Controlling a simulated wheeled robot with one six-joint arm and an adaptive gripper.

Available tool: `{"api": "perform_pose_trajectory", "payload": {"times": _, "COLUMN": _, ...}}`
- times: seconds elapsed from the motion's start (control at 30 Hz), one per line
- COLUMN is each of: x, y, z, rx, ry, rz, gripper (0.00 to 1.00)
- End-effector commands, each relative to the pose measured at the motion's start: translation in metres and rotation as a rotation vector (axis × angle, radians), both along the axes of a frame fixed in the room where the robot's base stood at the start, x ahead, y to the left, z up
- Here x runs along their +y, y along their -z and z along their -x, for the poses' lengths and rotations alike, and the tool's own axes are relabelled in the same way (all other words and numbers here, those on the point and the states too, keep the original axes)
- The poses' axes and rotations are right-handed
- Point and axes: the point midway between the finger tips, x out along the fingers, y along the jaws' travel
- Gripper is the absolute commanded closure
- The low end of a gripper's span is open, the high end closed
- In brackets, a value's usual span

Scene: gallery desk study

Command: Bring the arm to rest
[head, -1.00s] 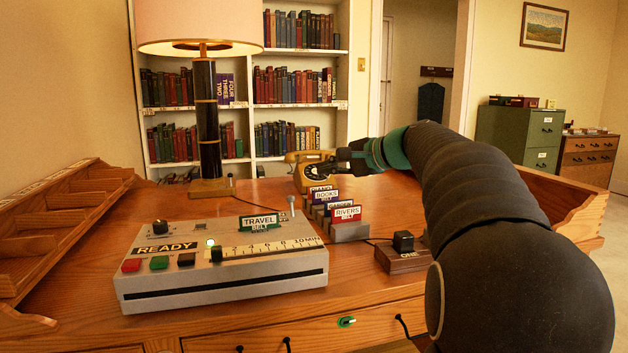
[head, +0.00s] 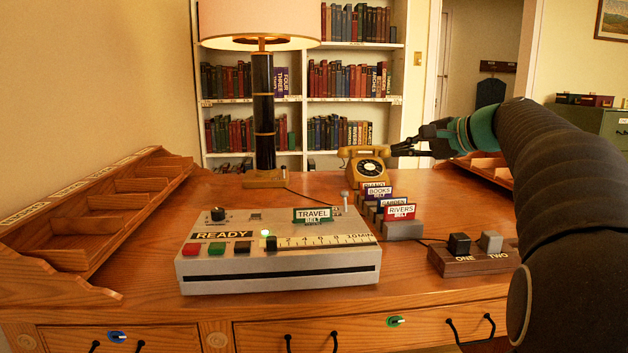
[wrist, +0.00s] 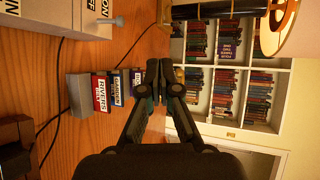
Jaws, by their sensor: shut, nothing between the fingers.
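My arm reaches in from the right side of the head view, over the right part of the desk (head: 150,250). My gripper (head: 398,148) is at its far end, just right of the yellow telephone (head: 365,167) in the picture; I cannot tell whether they touch. In the wrist view my gripper (wrist: 159,68) has its fingertips together with nothing between them. The telephone is not clearly seen in the wrist view.
A grey machine (head: 280,262) with a TRAVEL card stands mid-desk. Beside it are a row of card holders (head: 402,229) and a ONE/TWO button block (head: 470,262). A lamp (head: 264,120) stands behind. Wooden tiers (head: 110,215) line the left edge.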

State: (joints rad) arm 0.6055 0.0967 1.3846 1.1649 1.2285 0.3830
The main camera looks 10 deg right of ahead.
Motion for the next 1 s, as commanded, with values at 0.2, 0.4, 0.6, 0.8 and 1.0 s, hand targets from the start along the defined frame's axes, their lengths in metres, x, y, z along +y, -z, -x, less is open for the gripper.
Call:
{"api": "perform_pose_trajectory", "payload": {"times": 0.2, "x": 0.052, "y": 0.033, "z": 0.031, "rx": 0.064, "ry": -0.055, "rz": 0.153, "gripper": 1.00}}
{"api": "perform_pose_trajectory", "payload": {"times": 0.4, "x": 0.114, "y": 0.099, "z": 0.100, "rx": 0.150, "ry": -0.172, "rz": 0.436, "gripper": 1.00}}
{"api": "perform_pose_trajectory", "payload": {"times": 0.6, "x": 0.150, "y": 0.168, "z": 0.180, "rx": 0.190, "ry": -0.322, "rz": 0.743, "gripper": 1.00}}
{"api": "perform_pose_trajectory", "payload": {"times": 0.8, "x": 0.160, "y": 0.237, "z": 0.257, "rx": 0.185, "ry": -0.495, "rz": 1.055, "gripper": 1.00}}
{"api": "perform_pose_trajectory", "payload": {"times": 1.0, "x": 0.155, "y": 0.285, "z": 0.304, "rx": 0.156, "ry": -0.631, "rz": 1.281, "gripper": 1.00}}
